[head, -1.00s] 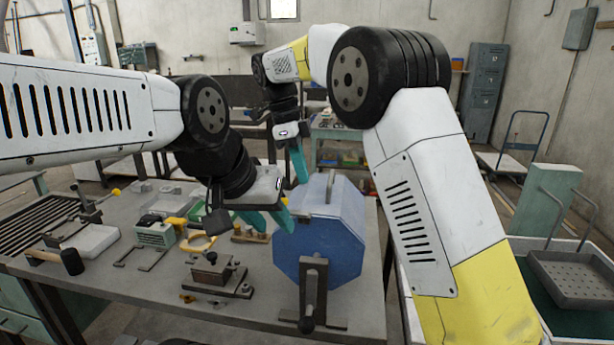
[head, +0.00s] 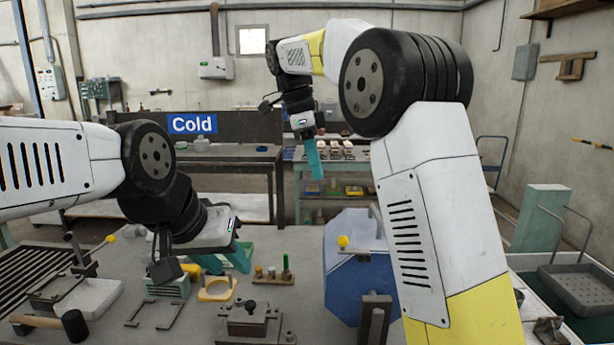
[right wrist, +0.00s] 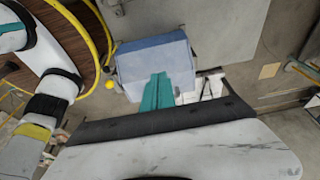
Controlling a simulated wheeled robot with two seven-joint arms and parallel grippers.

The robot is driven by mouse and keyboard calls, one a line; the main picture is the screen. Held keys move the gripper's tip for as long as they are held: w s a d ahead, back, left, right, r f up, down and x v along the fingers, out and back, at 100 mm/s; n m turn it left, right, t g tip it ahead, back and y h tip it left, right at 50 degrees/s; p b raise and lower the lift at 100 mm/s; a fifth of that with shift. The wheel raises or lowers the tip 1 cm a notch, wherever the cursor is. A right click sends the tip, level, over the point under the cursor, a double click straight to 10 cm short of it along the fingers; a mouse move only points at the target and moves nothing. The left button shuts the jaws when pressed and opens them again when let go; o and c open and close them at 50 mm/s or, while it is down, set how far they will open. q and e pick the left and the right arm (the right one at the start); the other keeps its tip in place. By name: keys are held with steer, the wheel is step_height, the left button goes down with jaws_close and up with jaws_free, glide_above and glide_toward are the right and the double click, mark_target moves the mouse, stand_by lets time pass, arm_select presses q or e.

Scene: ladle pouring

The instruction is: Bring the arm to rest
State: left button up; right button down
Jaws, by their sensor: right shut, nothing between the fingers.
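My right gripper (head: 314,162) hangs with teal fingers together, tips down, in mid-air near the picture's centre. In the head view its tips appear above the blue octagonal drum (head: 345,285) on the bench. In the right wrist view the shut teal fingers (right wrist: 157,92) overlap a blue box-like body (right wrist: 150,60), with nothing visible between them. My left gripper (head: 232,260) is low over the bench at left of centre. Its teal fingers look spread, and I see nothing held. My right arm hides part of the drum.
A blue "Cold" sign (head: 193,124) is at the back. A grey perforated tray (head: 580,287) lies at right. Space around my right gripper looks clear.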

steer(key=s+d+f+n+t+y, duration=0.15)
steer(key=s+d+n+y, duration=0.25)
steer(key=s+d+n, duration=0.6)
steer(key=s+d+f+n+t, duration=0.2)
steer(key=s+f+n, duration=0.2)
steer(key=s, duration=0.2)
steer(key=s+d+f+n+t+y, duration=0.1)
steer(key=s+d+f+n+t, duration=0.1)
steer(key=s, duration=0.5)
steer(key=f+n, duration=0.1)
steer(key=n, duration=0.1)
steer(key=shift+s+f+n+t, duration=0.2)
steer(key=shift+f+n+t, duration=0.1)
steer(key=shift+f+t, duration=0.1)
